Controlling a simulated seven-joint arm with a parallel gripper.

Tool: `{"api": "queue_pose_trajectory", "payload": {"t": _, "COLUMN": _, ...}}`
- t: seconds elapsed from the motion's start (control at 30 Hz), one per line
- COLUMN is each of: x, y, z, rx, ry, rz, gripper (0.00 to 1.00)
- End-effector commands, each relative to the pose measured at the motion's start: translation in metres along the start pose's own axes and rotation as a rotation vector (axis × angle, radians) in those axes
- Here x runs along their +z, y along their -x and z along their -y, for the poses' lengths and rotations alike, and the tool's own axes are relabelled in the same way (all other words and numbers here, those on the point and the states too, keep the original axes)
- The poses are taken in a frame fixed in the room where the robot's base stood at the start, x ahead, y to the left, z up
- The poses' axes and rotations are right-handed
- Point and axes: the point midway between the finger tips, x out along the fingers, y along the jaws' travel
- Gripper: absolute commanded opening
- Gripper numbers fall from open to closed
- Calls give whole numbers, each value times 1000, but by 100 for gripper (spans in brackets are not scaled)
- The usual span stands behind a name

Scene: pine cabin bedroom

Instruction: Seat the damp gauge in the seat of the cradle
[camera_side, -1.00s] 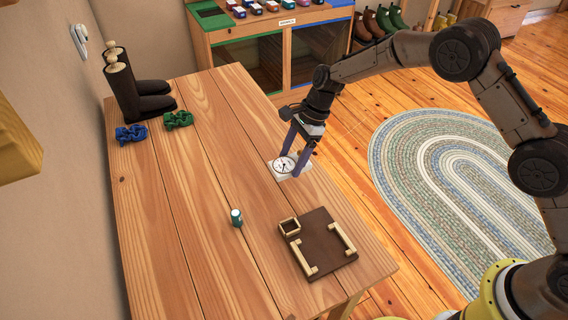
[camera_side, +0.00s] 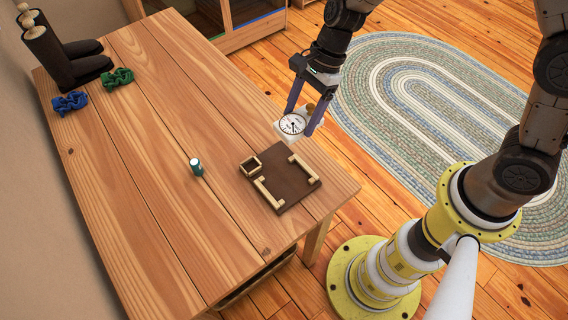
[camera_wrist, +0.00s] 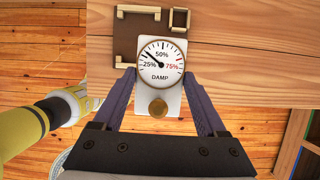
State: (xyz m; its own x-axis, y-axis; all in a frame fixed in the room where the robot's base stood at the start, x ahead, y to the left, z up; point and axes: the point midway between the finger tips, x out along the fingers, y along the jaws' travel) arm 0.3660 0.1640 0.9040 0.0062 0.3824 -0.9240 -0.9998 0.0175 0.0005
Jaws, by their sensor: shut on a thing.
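The damp gauge (camera_side: 292,124) is a white plate with a round dial and a brass knob. My gripper (camera_side: 300,122) is shut on it, one finger at each side. The gauge looks held above the table by its right edge, just behind the cradle. The cradle (camera_side: 296,191) is a dark brown board on the table with pale wooden corner rails and a small square pale frame. In the wrist view the dial (camera_wrist: 160,66) faces the camera and reads DAMP; the plate's top overlaps the cradle (camera_wrist: 126,42), hiding part of it. The rails' open space looks empty.
A small teal cylinder with a white top (camera_side: 196,168) stands left of the cradle. Blue (camera_side: 69,102) and green (camera_side: 118,77) lumpy objects and dark boots (camera_side: 62,55) are at the far left.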

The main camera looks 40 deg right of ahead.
Motion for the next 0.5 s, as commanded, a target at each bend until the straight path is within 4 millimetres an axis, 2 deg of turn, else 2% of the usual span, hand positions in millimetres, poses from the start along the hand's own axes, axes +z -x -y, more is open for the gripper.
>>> {"api": "queue_pose_trajectory", "payload": {"t": 0.03, "x": 0, "y": 4, "z": -19, "rx": -2, "ry": 0, "rz": 1, "gripper": 9}}
{"api": "queue_pose_trajectory", "payload": {"t": 0.1, "x": -1, "y": 7, "z": -42, "rx": -4, "ry": -1, "rz": 1, "gripper": 9}}
{"api": "queue_pose_trajectory", "payload": {"t": 0.3, "x": -6, "y": 16, "z": -104, "rx": -4, "ry": -2, "rz": 1, "gripper": 9}}
{"api": "queue_pose_trajectory", "payload": {"t": 0.5, "x": -9, "y": 22, "z": -146, "rx": -4, "ry": 1, "rz": 1, "gripper": 9}}
